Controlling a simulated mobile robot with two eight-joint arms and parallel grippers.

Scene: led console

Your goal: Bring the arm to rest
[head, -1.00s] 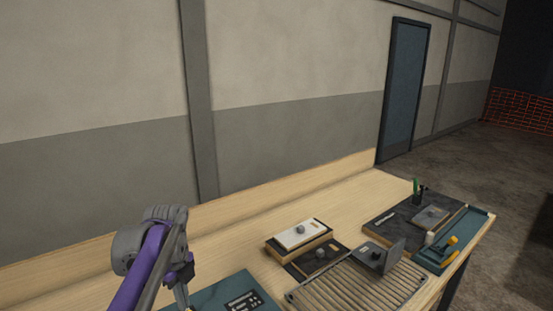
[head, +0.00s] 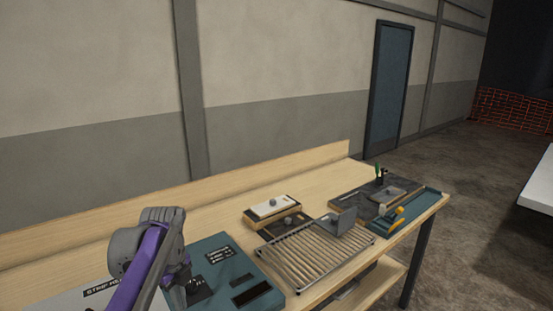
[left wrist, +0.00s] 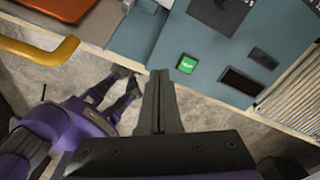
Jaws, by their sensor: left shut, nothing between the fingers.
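My left gripper (left wrist: 159,76) is shut and empty in the left wrist view. Its fingers point toward the table's front edge, with bare floor showing beside them. In the head view my left arm comes in at lower left, over the teal console panel (head: 240,270); its fingertips cannot be made out there. In the left wrist view a purple part of mine with two dark prongs shows at left; I cannot tell for sure whether it is my right gripper. A lit green button (left wrist: 186,64) shows on the teal panel.
A slatted rack (head: 312,252), a white-topped box (head: 272,207) and a dark tool board with a teal tray (head: 405,217) stand along the table. A yellow handle (left wrist: 42,50) shows in the left wrist view. Open floor lies right of the table.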

